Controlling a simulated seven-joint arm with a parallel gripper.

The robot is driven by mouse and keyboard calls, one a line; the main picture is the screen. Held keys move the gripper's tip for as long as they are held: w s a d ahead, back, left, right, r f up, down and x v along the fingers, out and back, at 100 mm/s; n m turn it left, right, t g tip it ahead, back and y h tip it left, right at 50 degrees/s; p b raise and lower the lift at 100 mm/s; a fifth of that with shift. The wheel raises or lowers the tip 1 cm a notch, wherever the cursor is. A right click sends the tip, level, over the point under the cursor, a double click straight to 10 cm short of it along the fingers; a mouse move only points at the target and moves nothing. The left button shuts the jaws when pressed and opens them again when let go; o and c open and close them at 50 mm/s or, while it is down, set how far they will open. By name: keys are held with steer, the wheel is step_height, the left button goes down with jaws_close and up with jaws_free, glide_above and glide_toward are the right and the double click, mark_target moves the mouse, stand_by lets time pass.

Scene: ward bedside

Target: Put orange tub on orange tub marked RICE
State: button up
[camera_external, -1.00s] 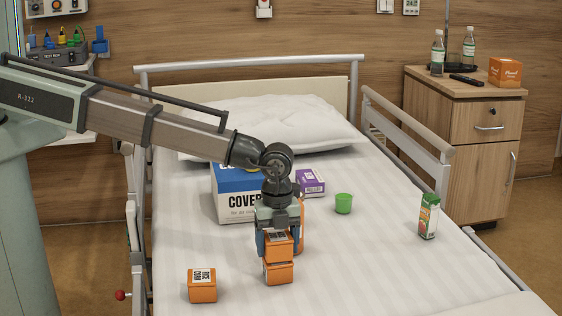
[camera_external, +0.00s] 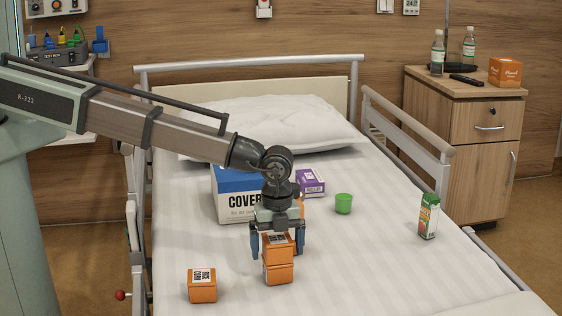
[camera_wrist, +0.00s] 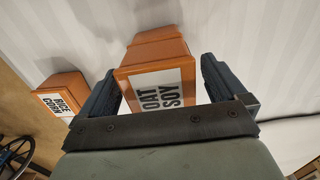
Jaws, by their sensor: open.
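Two orange tubs stand stacked on the bed, the upper tub (camera_external: 277,247) resting on the lower tub (camera_external: 278,273). The upper tub's label reads OAT SOY in the wrist view (camera_wrist: 157,82); the lower tub's label is hidden. My gripper (camera_external: 277,250) is open, with its fingers on either side of the upper tub and gaps beside it. Another orange tub (camera_external: 202,290) stands alone to the left on the sheet. A tub marked RICE CORN (camera_wrist: 62,96) shows at the left of the wrist view and appears to be this lone one.
A green cup (camera_external: 343,204) and a green carton (camera_external: 428,217) stand to the right. The sheet between carton and stack is clear.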

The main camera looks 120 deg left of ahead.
mark_target(277, 238)
step_height(277, 238, up, 12)
stand_by(0.6)
